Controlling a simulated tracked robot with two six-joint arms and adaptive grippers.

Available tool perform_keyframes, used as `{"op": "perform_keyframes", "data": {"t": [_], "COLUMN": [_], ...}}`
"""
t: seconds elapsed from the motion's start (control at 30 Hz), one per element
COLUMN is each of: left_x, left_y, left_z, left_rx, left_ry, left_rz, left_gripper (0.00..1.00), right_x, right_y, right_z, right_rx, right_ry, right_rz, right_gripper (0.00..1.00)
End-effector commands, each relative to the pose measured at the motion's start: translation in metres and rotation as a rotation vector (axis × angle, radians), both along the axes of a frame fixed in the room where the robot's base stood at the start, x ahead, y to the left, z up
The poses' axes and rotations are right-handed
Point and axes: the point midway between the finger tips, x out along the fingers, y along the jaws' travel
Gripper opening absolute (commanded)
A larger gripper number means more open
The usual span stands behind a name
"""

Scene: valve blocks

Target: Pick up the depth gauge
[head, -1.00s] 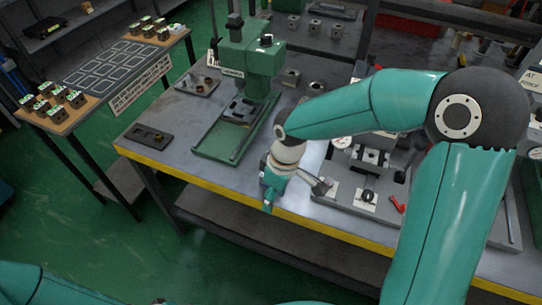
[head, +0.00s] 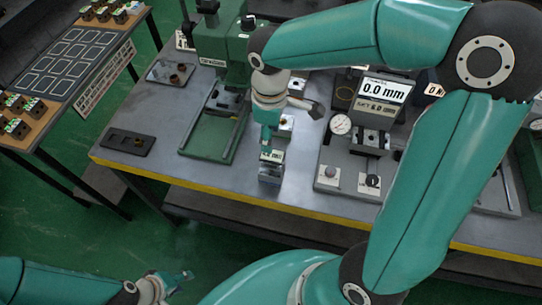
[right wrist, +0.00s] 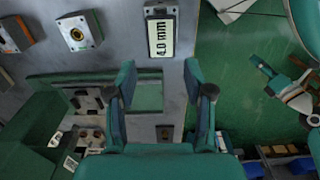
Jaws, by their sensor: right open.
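A small grey block with a "4.0 mm" display, which looks like the depth gauge (head: 270,172), stands near the bench's front edge. In the right wrist view, its display (right wrist: 161,38) is ahead of the fingers. My right gripper (head: 268,142) is just behind and above it in the head view. In the right wrist view, the gripper (right wrist: 162,85) is open with nothing between its fingers. My left gripper (head: 180,278) is low at the left, off the bench; its jaws are too small to read. It also shows in the right wrist view (right wrist: 292,95).
A green press (head: 222,60) stands behind to the left. A fixture with a dial (head: 340,124) and a "0.0 mm" display (head: 385,88) stand to the right. A dark tray (head: 124,142) lies at the left of the bench (head: 185,178). The yellow front edge is close.

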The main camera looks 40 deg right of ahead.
Motion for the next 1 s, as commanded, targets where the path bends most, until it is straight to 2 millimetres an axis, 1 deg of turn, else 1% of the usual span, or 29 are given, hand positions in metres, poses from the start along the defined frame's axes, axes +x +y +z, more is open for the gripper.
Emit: {"op": "perform_keyframes", "data": {"t": [0.03,0.1,0.2,0.3,0.57,0.73,0.8,0.9,1.0], "left_x": [0.000,0.000,0.000,0.000,0.000,0.000,0.001,0.000,0.000], "left_y": [0.000,0.000,0.000,0.000,0.000,0.000,0.000,0.000,0.000], "left_z": [0.000,0.000,0.000,0.000,0.002,0.007,0.006,0.006,0.006], "left_rx": [0.000,0.000,0.000,0.000,0.000,0.000,0.000,0.000,0.000], "left_ry": [0.000,-0.001,-0.001,-0.001,-0.001,-0.001,-0.001,-0.001,-0.001], "left_rz": [0.000,0.000,0.000,0.000,0.000,0.000,0.000,0.000,0.000], "left_gripper": [0.40,0.40,0.40,0.40,0.40,0.40,0.40,0.40,0.40], "right_x": [-0.002,-0.002,-0.002,-0.001,-0.003,-0.008,-0.007,-0.007,-0.007], "right_y": [0.000,-0.001,-0.001,-0.001,-0.001,-0.003,-0.003,-0.003,-0.003], "right_z": [-0.013,-0.028,-0.047,-0.059,-0.075,-0.098,-0.109,-0.117,-0.120], "right_rx": [0.001,-0.001,0.000,0.000,0.001,0.002,0.001,0.001,0.001], "right_ry": [0.008,0.007,0.006,0.003,0.003,0.007,0.005,0.003,0.000], "right_rz": [-0.001,-0.001,-0.001,-0.002,-0.001,-0.003,-0.003,-0.003,-0.003], "right_gripper": [0.52,0.52,0.52,0.52,0.52,0.52,0.52,0.52,0.52]}}
